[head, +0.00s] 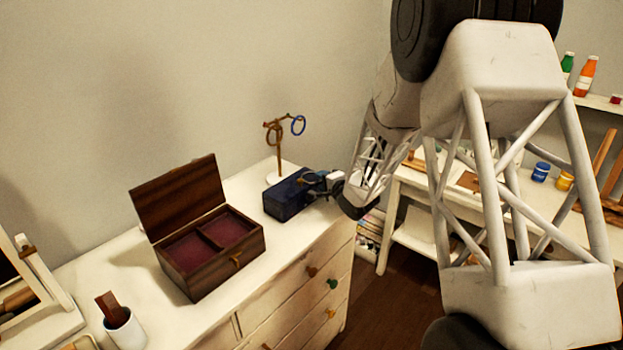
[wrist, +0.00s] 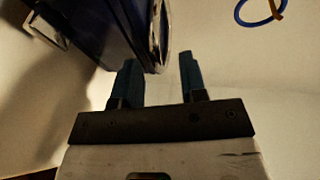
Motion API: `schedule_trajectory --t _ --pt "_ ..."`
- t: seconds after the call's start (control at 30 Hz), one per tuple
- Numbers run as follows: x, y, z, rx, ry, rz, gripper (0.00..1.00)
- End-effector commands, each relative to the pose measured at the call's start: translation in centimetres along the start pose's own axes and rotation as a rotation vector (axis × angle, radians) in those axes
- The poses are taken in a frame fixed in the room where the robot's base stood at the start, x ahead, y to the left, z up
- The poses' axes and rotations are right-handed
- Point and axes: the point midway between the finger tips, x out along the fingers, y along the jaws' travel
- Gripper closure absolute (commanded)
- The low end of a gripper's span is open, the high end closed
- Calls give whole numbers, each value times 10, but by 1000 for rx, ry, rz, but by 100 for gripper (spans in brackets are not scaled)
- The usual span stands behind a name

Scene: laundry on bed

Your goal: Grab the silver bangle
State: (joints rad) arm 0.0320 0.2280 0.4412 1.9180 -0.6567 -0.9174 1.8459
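A pale, thin curved rim, which looks like the silver bangle (wrist: 163,35), shows edge-on in the wrist view beside a dark blue box (wrist: 95,25). I cannot tell whether it touches the box. My gripper (wrist: 158,72) has its two blue fingers apart, and the lower end of the rim lies in line with the gap between them. I see no grip on it. In the head view my gripper (head: 322,182) is at the right end of the blue box (head: 288,197) on the dresser, and the bangle cannot be made out clearly there.
A small stand (head: 279,160) behind the blue box holds a blue bangle (head: 298,125) and a brown ring (head: 275,135). An open wooden jewelry box (head: 225,262) stands to the left on the white dresser (head: 262,296). A white cup (head: 126,331) is at front left.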

Motion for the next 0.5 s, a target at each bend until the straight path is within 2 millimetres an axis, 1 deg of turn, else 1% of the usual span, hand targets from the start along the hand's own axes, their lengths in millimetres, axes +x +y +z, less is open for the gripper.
schedule_trajectory --t 0.23,0.27,0.5 --pt "0 0 0 0 0 0 61" --pt "0 0 0 0 0 0 64" --pt "0 0 0 0 0 0 100"
